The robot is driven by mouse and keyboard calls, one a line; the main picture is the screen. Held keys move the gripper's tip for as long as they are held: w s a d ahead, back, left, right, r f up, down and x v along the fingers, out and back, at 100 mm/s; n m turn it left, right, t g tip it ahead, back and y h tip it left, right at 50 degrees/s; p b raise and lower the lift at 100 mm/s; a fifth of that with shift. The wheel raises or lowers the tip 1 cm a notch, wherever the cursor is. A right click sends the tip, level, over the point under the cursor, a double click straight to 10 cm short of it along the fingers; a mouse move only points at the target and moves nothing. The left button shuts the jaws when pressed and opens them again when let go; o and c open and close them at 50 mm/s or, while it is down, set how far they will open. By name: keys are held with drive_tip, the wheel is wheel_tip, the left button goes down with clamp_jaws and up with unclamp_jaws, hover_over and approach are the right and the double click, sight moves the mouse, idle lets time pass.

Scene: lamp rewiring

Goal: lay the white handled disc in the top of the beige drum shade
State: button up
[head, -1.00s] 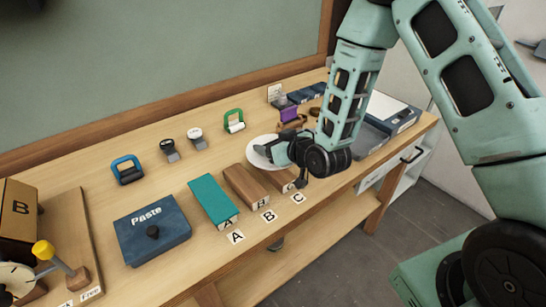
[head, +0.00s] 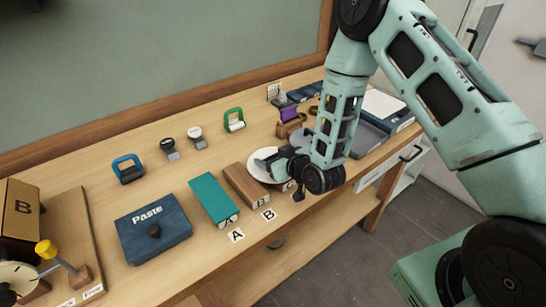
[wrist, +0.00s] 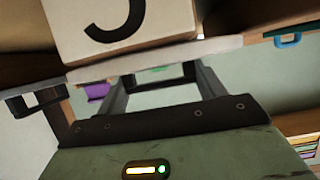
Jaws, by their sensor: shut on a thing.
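The white handled disc (head: 259,175) is in the middle of the head view, roughly level. My gripper (head: 271,161) is shut on it from above, at its handle, which the fingers mostly hide. The disc and gripper cover the place of the block by card C, so the disc seems held above the bench. In the wrist view the disc (wrist: 225,46) shows as a thin pale edge beyond my fingers. The beige drum shade is not seen in either view.
On the bench are a teal block (head: 211,196), a brown block (head: 244,185), the blue Paste box (head: 153,228), a green-handled piece (head: 234,121), a blue-handled piece (head: 127,169) and a purple piece (head: 290,113). Cards A (head: 236,236) and B (head: 268,215) lie near the front edge.

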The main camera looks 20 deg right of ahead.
drive_tip(key=o, duration=1.1)
drive_tip(key=shift+p, duration=0.4)
